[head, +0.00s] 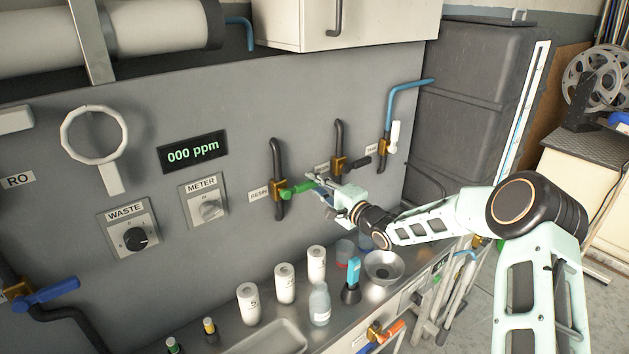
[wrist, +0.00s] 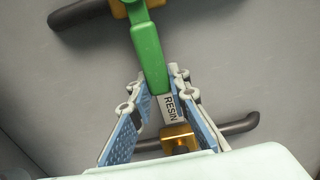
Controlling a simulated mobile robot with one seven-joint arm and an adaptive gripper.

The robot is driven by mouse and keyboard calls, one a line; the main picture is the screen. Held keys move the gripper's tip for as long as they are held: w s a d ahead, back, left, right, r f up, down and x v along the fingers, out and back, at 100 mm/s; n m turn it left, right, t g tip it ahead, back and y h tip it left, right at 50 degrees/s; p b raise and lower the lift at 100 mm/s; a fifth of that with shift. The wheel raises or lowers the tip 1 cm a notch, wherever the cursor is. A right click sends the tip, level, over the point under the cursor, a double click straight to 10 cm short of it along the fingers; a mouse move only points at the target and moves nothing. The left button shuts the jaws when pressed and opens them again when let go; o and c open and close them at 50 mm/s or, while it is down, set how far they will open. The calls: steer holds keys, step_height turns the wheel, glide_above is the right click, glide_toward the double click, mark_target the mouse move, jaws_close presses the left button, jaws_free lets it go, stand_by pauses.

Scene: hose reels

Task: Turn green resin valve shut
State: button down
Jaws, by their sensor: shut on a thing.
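The green resin valve handle (head: 298,188) sits on a brass body (head: 279,187) on a dark vertical pipe, beside a RESIN label (head: 259,195). The handle points right, roughly across the pipe. My gripper (head: 314,184) is shut on its free end, reaching in from the right. In the wrist view the green handle (wrist: 147,50) runs down between the fingertips (wrist: 160,82). The padded fingers sit on either side of it, and the contact itself is partly hidden.
A second valve with a black handle (head: 361,162) is just right of my gripper; its brass body (wrist: 179,137) and RESIN label (wrist: 170,107) show in the wrist view. A white-handled valve (head: 395,136) is further right.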

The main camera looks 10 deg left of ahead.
steer(key=shift+f, duration=0.15)
steer(key=c, duration=1.8)
jaws_free()
steer(key=shift+s+d, duration=0.1)
steer(key=v, duration=1.1)
steer(key=shift+s+d, duration=0.25)
steer(key=shift+s, duration=0.05)
